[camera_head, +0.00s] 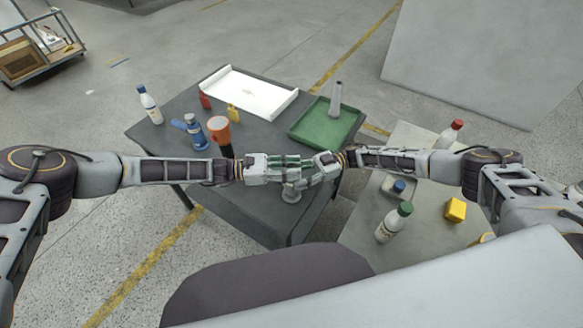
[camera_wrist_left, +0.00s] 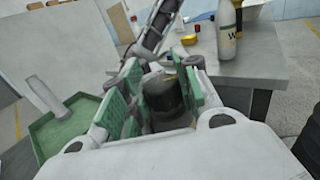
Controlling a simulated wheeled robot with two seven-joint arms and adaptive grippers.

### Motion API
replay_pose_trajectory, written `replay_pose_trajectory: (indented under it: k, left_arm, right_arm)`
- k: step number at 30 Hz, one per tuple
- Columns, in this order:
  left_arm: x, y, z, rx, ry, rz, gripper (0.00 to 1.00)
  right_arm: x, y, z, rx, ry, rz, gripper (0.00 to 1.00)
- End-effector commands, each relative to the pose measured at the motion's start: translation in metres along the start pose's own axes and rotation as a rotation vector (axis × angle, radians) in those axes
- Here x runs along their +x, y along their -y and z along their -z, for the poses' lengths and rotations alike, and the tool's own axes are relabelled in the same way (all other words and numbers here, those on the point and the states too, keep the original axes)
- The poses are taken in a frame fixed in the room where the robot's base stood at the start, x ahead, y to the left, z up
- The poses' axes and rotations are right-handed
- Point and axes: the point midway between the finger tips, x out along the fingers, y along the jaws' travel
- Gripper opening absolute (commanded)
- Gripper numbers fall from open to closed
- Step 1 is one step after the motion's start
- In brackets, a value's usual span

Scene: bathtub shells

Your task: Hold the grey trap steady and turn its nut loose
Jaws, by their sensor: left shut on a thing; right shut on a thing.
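The grey trap (camera_head: 291,193) stands on the dark table, its lower part showing below my two grippers. My left gripper (camera_head: 288,162) comes in from the left and is shut. In the left wrist view, a dark grey cylindrical part of the trap (camera_wrist_left: 163,97) sits between the green finger pads of my left gripper (camera_wrist_left: 158,92). My right gripper (camera_head: 318,166) comes in from the right, close against the left one, and is shut at the trap. The fingers hide the trap's upper part. I cannot make out the nut or which part the right fingers grip.
Behind are a white tray (camera_head: 240,94) and a green tray (camera_head: 310,135) with an upright grey tube (camera_head: 336,100). Bottles and a yellow block (camera_head: 455,210) occupy the right table.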

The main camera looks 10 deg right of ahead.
Motion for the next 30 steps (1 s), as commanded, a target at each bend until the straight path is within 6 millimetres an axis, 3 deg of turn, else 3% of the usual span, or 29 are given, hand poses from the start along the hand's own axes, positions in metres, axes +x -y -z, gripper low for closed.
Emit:
replay_pose_trajectory:
  k: [30]
  left_arm:
    - [0.0003, -0.0029, 0.0007, 0.004, -0.004, 0.398, 0.07]
  right_arm:
    - [0.0014, 0.002, -0.0017, 0.002, 0.001, 0.005, 0.17]
